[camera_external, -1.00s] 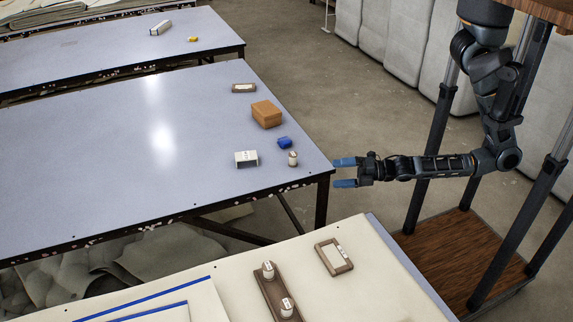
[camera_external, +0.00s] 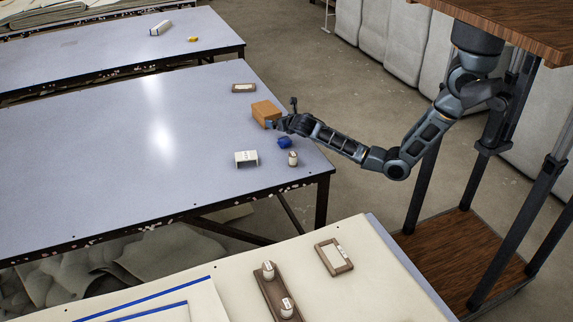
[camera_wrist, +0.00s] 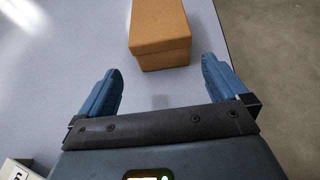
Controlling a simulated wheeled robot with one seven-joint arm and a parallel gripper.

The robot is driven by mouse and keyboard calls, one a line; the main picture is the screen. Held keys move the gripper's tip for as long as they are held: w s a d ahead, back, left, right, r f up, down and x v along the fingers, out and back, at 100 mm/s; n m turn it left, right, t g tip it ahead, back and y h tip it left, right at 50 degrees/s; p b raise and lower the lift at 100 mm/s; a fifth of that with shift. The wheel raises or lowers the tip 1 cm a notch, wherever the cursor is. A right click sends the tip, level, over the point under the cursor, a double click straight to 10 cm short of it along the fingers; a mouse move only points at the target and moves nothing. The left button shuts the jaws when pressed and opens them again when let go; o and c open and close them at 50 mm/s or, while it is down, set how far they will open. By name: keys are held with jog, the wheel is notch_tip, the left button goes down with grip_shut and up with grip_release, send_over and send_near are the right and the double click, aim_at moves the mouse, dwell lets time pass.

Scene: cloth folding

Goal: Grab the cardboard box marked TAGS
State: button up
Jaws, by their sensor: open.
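A brown cardboard box (camera_external: 264,109) sits on the grey-blue table (camera_external: 120,150) near its right edge. No TAGS marking can be read on the sides I see. My gripper (camera_external: 271,124) is right at the near side of the box, and in the external view its fingers are partly hidden. In the wrist view my gripper (camera_wrist: 163,85) is open and empty, with blue fingers spread wide. The box (camera_wrist: 160,35) lies just ahead, centred between the fingers, with its near end close to the fingertips. I cannot tell whether anything touches.
A blue item (camera_external: 284,142), a white bottle (camera_external: 292,158) and a white open-sided block (camera_external: 246,158) stand near my gripper. A small framed tag (camera_external: 243,88) lies behind the box. The table's left part is clear.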

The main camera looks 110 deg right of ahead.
aim_at(267, 113)
jog(key=b+x, duration=0.3)
jog(key=x, duration=0.9)
jog(key=shift+s, duration=0.1)
jog(key=shift+r, duration=0.1)
jog(key=c, duration=0.9)
